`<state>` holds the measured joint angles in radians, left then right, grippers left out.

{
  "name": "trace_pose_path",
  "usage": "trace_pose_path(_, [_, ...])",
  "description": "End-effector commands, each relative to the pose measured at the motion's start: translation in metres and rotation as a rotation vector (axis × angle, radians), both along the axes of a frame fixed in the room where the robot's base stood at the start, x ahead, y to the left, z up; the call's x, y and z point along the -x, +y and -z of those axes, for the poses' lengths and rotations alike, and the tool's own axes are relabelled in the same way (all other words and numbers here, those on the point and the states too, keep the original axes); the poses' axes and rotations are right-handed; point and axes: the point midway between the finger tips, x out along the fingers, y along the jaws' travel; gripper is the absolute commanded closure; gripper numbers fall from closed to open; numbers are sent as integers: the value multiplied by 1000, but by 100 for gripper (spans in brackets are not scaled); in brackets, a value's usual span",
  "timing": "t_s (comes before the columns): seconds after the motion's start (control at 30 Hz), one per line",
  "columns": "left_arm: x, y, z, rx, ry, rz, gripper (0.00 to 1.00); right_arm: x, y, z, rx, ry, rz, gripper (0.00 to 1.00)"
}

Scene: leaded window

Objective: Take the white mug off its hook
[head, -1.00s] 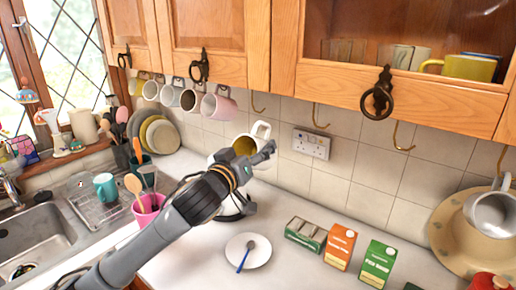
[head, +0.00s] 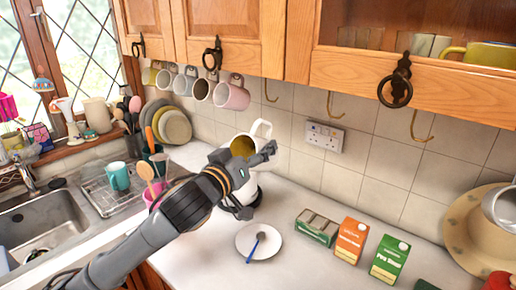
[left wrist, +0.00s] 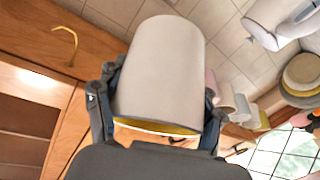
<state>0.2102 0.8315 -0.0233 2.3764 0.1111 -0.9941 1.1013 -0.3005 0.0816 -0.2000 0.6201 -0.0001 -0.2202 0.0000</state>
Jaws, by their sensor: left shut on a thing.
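The white mug (head: 262,129), with a yellow inside, is in my left gripper (head: 262,153), off the hooks and in front of the tiled wall in the head view. It is tilted, with its mouth facing my arm. In the left wrist view the white mug (left wrist: 165,68) fills the middle, and the left gripper's (left wrist: 165,115) fingers press on both its sides. My right gripper is not in view.
Several mugs (head: 232,96) hang under the cabinet to the left. A kettle (head: 247,190) stands behind my arm, partly hidden. A white plate with a blue spoon (head: 258,245), an orange carton (head: 349,243) and a green carton (head: 389,260) stand on the counter.

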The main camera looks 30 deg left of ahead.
Motion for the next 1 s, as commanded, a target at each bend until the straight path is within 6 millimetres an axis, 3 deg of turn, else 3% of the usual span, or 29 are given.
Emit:
trace_pose_path(0.77, [37,5,14,-3,-3,0,92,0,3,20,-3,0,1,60])
trace_pose_path(1.0, [36,5,10,6,-5,3,92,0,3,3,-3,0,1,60])
